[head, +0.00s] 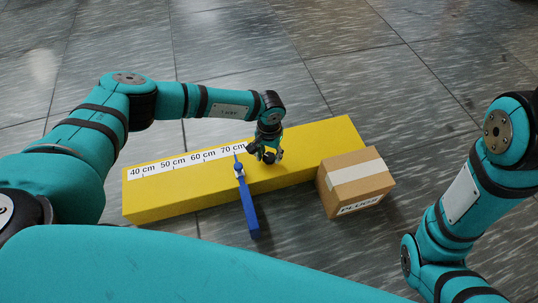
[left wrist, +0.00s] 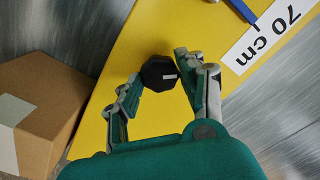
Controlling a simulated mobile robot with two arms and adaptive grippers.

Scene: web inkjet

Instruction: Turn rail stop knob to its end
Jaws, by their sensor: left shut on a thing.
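The black, many-sided knob (left wrist: 160,73) stands on the yellow rail and has a small white mark on its top. My left gripper (head: 266,154) is shut on it, one finger on each side of the knob in the left wrist view. In the head view the gripper mostly hides the knob. The yellow rail (head: 310,150) carries a white scale (head: 187,162) reading 40 to 70 cm. A blue bar (head: 247,202) crosses the rail near the 70 cm mark, left of my left gripper. My right gripper is out of view.
A brown cardboard box (head: 356,183) with pale tape stands against the rail's near side, right of my left gripper. It also shows at the left of the left wrist view (left wrist: 50,100). The grey tiled floor (head: 330,55) behind the rail is clear.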

